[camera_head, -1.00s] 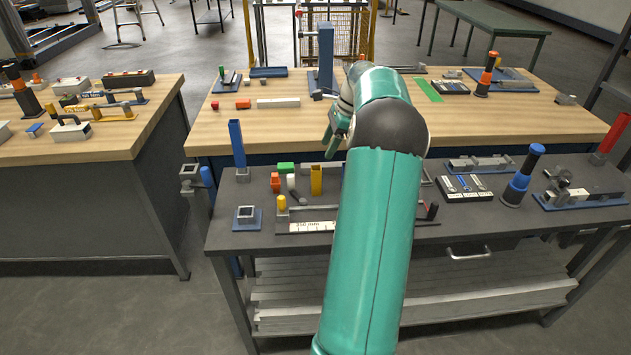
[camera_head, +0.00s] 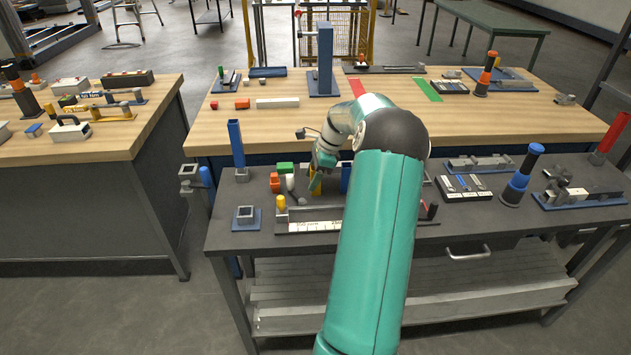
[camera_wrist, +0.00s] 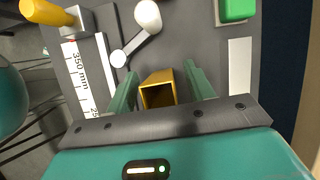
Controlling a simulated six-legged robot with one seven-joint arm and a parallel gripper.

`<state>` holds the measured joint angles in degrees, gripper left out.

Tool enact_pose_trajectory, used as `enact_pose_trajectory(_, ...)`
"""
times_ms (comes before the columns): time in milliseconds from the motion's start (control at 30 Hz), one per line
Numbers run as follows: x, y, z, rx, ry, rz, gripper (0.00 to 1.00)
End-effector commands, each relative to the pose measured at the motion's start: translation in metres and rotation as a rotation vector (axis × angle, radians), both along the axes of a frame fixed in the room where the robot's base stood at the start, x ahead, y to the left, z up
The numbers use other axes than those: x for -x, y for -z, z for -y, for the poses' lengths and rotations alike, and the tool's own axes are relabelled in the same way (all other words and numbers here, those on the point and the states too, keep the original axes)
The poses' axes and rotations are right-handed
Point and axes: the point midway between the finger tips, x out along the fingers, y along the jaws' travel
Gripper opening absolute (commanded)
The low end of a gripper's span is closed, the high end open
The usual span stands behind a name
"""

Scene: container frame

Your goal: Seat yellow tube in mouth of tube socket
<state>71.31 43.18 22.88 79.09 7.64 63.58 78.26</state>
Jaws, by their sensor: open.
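The yellow tube (camera_head: 315,186) is a square hollow tube standing upright on the dark bench, partly covered by my gripper in the head view. In the wrist view the yellow tube (camera_wrist: 158,90) shows its open top between the two green fingers. My gripper (camera_head: 317,172) is open, with a finger on either side of the tube; the wrist view shows gaps between tube and fingers. The tube socket (camera_head: 246,213) is a grey square with a dark open mouth on a blue base plate, at the bench's left front, apart from my gripper. It is outside the wrist view.
A tall blue tube (camera_head: 237,145) stands behind the socket. An orange piece (camera_head: 274,182), a green block (camera_head: 285,168) and a white-headed piece (camera_wrist: 147,17) are close to the yellow tube. A yellow peg (camera_head: 281,203) stands by a ruler strip (camera_head: 313,226) at the front.

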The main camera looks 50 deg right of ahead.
Motion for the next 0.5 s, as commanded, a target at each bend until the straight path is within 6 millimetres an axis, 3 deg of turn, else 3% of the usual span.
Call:
enact_pose_trajectory(100,0.0001,-0.0004,0.0003,0.000,0.000,0.000,0.51)
enact_pose_trajectory(333,0.0002,-0.0006,0.0003,0.001,0.000,0.001,0.06)
enact_pose_trajectory(500,0.0002,-0.0008,0.0003,0.001,0.000,0.001,0.04)
